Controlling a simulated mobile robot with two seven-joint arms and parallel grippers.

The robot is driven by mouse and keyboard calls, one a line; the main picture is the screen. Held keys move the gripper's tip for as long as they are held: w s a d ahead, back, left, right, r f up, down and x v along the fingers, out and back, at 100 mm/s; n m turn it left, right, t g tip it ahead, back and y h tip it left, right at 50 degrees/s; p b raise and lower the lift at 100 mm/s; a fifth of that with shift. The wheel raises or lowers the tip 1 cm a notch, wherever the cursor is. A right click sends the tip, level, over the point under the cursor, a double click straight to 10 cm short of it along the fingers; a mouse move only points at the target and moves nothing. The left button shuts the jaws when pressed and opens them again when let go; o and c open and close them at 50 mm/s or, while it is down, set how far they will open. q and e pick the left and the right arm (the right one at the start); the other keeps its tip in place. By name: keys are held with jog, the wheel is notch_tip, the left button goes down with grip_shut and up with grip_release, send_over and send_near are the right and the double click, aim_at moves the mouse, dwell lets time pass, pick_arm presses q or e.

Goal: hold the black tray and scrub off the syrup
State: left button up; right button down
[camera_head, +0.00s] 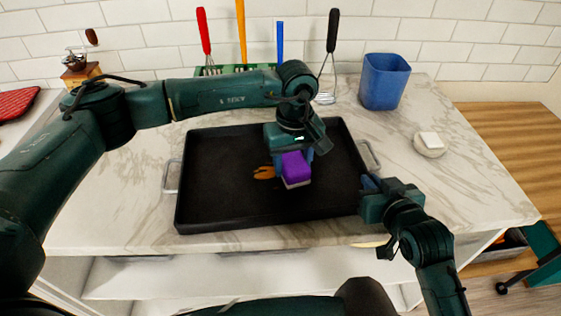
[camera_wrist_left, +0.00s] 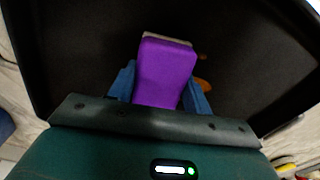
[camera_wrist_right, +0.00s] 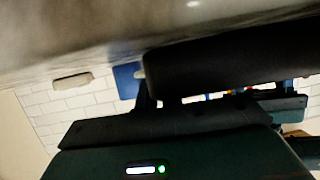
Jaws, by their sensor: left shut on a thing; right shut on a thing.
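The black tray (camera_head: 220,190) lies flat on the marble counter, with a metal handle at each short side. An orange-brown syrup patch (camera_head: 264,172) is on its floor near the middle; part of it shows beside the sponge in the left wrist view (camera_wrist_left: 204,85). My left gripper (camera_head: 290,158) is shut on a purple sponge (camera_head: 296,168) with a pale underside, over the tray just right of the syrup. The sponge also shows between the blue fingers in the left wrist view (camera_wrist_left: 165,70). My right gripper (camera_head: 370,190) is shut on the tray's right rim near the front corner; its wrist view shows the dark tray edge (camera_wrist_right: 230,62).
A blue cup (camera_head: 385,82) and a small dish with a white block (camera_head: 430,144) stand to the right. A green holder with several utensils (camera_head: 235,70) stands behind the tray. A grinder (camera_head: 80,68) is at the back left.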

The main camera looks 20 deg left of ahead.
aim_at(256, 177)
pick_arm(q)
jog(key=shift+w+d+f, duration=0.1)
jog(key=shift+w+d, duration=0.25)
jog(key=shift+d, duration=0.5)
jog(key=shift+w+d, duration=0.35)
jog(key=shift+d, duration=0.45)
jog(key=shift+s+a, duration=0.8)
jog(key=shift+a, duration=1)
jog(key=shift+s+a, duration=0.75)
jog(key=shift+a, duration=1.05)
jog(key=shift+s+a, duration=0.8)
jog(key=shift+a, duration=1)
notch_tip(256, 177, up, 8)
jog(key=shift+d, duration=0.1)
pick_arm(e)
jog(key=c, duration=1.5)
grip_release()
jog(key=v, duration=1.2)
